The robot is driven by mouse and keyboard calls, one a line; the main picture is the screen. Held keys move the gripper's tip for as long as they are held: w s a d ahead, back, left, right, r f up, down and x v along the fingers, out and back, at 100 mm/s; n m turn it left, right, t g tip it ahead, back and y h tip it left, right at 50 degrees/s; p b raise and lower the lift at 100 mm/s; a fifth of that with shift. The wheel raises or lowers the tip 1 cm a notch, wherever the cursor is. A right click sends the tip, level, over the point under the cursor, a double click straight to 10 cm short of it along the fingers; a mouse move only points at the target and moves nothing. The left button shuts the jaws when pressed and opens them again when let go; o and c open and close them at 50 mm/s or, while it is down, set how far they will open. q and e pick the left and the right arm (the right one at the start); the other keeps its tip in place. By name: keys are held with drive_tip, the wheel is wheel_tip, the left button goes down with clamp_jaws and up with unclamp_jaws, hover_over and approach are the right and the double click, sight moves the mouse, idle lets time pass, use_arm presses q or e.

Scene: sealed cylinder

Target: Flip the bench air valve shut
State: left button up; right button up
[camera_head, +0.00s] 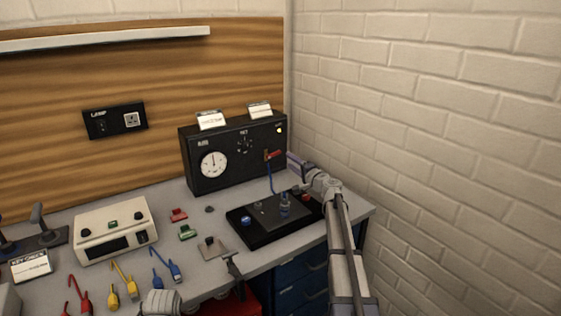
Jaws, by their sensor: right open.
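The bench air valve has a red lever (275,154) on the front of a black box (232,178) at the back of the bench. The lever points right and slightly up.
A black base (246,233) with small fittings lies below the valve. A beige meter (110,232) stands left, with coloured clips and leads in front. A brick wall (430,130) closes the right side.

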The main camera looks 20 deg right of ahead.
sight(278, 153)
drive_tip(key=shift+w+a, duration=0.2)
drive_tip(key=shift+w, duration=1.1)
drive_tip(key=shift+w+a, duration=0.25)
drive_tip(key=shift+w, duration=1.05)
drive_tip(key=shift+w+a, duration=0.2)
drive_tip(key=shift+w, duration=1.1)
clamp_jaws()
